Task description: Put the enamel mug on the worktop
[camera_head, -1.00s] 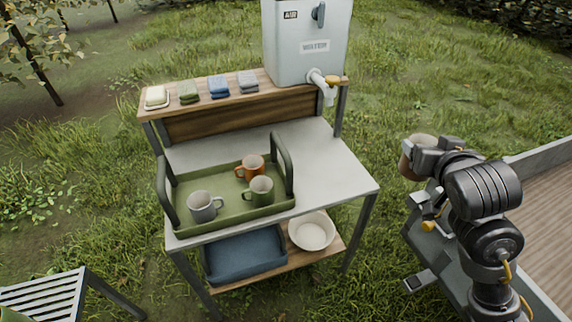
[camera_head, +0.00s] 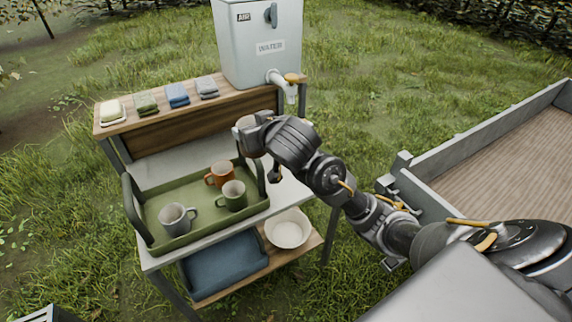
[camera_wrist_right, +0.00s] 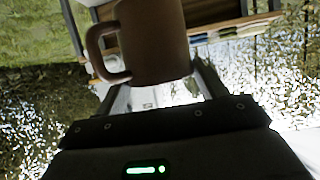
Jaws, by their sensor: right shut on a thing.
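A brown mug with a side handle (camera_wrist_right: 150,42) is held in my right gripper (camera_head: 258,124). In the right wrist view the gripper's fingers (camera_wrist_right: 163,88) are on either side of the mug's body. In the head view the mug (camera_head: 247,143) is partly hidden by the gripper, above the back right of the worktop. I cannot tell whether it touches the surface. The pale grey worktop (camera_head: 292,193) carries a green tray on its left and middle. My arm hides part of its right side. My left gripper is out of view.
The green tray (camera_head: 156,236) with raised handles holds grey, orange and green mugs. A water dispenser (camera_head: 258,45) and folded cloths (camera_head: 177,94) stand on the back shelf. A blue bin (camera_head: 226,268) and a white bowl (camera_head: 287,229) sit below.

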